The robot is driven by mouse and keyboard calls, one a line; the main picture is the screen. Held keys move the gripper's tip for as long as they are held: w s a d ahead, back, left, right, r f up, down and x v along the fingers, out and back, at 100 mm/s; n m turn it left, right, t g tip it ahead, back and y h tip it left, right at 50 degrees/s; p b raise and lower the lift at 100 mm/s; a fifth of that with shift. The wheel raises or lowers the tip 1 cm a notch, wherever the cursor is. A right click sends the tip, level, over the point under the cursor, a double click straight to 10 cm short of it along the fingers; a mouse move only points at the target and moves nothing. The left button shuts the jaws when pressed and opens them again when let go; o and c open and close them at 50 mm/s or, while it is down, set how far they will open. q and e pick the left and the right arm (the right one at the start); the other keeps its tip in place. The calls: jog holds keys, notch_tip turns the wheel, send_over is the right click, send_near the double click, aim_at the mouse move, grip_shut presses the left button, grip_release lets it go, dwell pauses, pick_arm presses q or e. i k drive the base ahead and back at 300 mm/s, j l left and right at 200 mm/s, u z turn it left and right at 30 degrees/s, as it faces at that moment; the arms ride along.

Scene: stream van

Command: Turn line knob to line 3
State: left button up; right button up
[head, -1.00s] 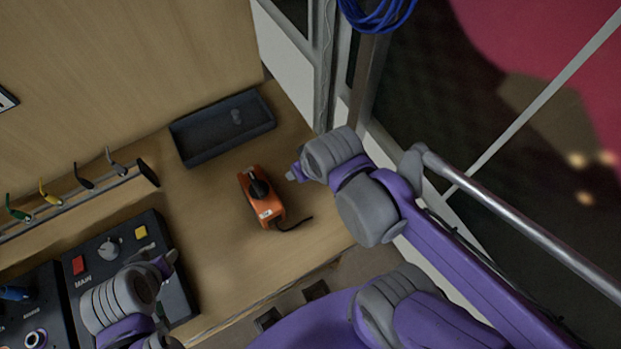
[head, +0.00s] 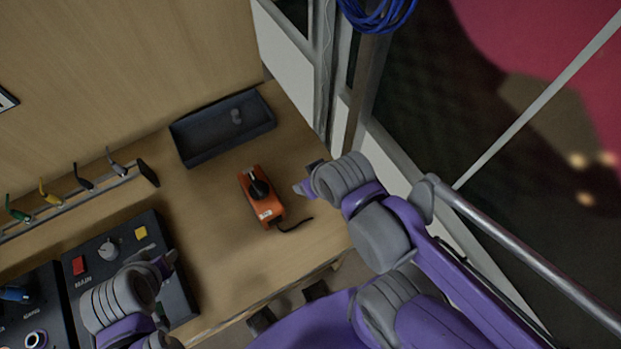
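A black panel (head: 120,243) at the lower left, labelled MAIN, carries a grey round knob (head: 108,250) between a red button (head: 79,265) and a yellow button (head: 141,232). I cannot read any line numbers. An orange box (head: 262,209) with a black knob (head: 259,188) and a short black cable sits on the desk, apart from both grippers. My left gripper (head: 168,262) is over the right part of the black panel; its fingers are mostly hidden. My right gripper (head: 305,178) is to the right of the orange box, above the desk's right edge, with nothing seen in it.
A dark tray (head: 222,129) with small grey items stands at the back of the desk. A rail (head: 75,200) with several coloured cables runs along the wall at left. A second dark panel (head: 30,310) lies at lower left. Desk around the orange box is clear.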

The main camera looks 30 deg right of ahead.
aim_at(109, 251)
jog(key=j+u, duration=0.3)
jog(key=u, duration=0.2)
jog(key=k+j+u, duration=0.1)
jog(key=j+u, duration=0.25)
jog(key=u, duration=0.15)
